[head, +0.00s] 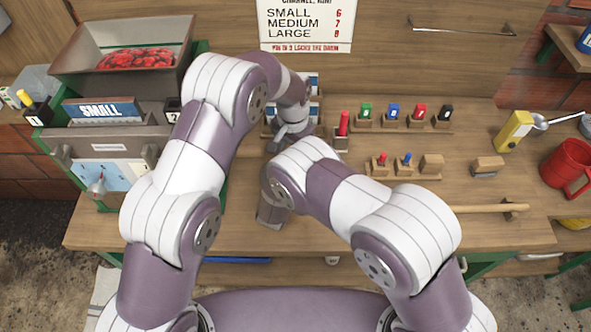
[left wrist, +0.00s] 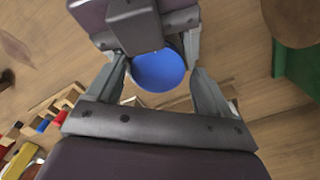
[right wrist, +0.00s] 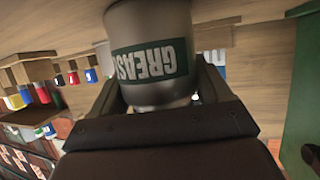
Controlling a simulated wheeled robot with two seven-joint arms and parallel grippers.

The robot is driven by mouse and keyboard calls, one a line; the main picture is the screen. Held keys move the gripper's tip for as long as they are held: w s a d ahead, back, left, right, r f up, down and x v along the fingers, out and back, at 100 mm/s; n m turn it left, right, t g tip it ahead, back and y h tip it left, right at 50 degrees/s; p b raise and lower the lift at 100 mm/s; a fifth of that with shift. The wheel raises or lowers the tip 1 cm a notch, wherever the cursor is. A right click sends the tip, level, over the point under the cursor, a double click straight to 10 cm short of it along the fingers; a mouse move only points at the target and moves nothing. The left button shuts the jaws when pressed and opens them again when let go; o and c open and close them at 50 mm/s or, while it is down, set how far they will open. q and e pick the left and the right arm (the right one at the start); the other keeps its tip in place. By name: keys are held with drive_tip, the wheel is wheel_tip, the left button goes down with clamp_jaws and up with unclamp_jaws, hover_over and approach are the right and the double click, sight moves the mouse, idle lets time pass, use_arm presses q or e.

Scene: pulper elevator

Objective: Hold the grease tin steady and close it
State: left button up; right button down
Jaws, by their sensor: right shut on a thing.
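The grease tin (right wrist: 150,55) is a pale metal can with a green label, upside down in the right wrist picture. My right gripper (right wrist: 155,90) is shut around its side. In the left wrist view a round blue disc (left wrist: 158,72), looking like the lid, faces the camera beside my right gripper's palm. I cannot tell whether it is seated on the tin. My left gripper (left wrist: 160,80) is open, with one finger on each side of the blue disc and a gap showing. In the head view my arms hide the tin and its top.
Behind stand wooden blocks with coloured pegs (head: 393,113) and a red peg (head: 343,123). A bin of red fruit (head: 135,58) and a "SMALL" sign (head: 103,110) are at left. A red mug (head: 567,168) is at right.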

use_arm(q)
drive_tip(key=shift+s, duration=0.1)
use_arm(e)
drive_tip(key=shift+a, duration=0.1)
use_arm(q)
wheel_tip(320, 180, up, 4)
drive_tip(key=shift+f, duration=0.25)
use_arm(e)
drive_tip(key=shift+w, duration=0.1)
use_arm(q)
drive_tip(key=shift+r, duration=0.45)
drive_tip(key=shift+c, duration=0.4)
drive_tip(key=r+n, duration=0.1)
drive_tip(key=n, duration=0.1)
drive_tip(key=r+n, duration=0.2)
drive_tip(key=shift+w+d+r, duration=0.1)
drive_tip(key=shift+w+r, duration=0.15)
drive_tip(key=shift+w, duration=0.1)
drive_tip(key=n, duration=0.3)
drive_tip(key=shift+s+r+n, duration=0.15)
drive_tip(key=shift+s+n, duration=0.1)
drive_tip(key=shift+n, duration=0.15)
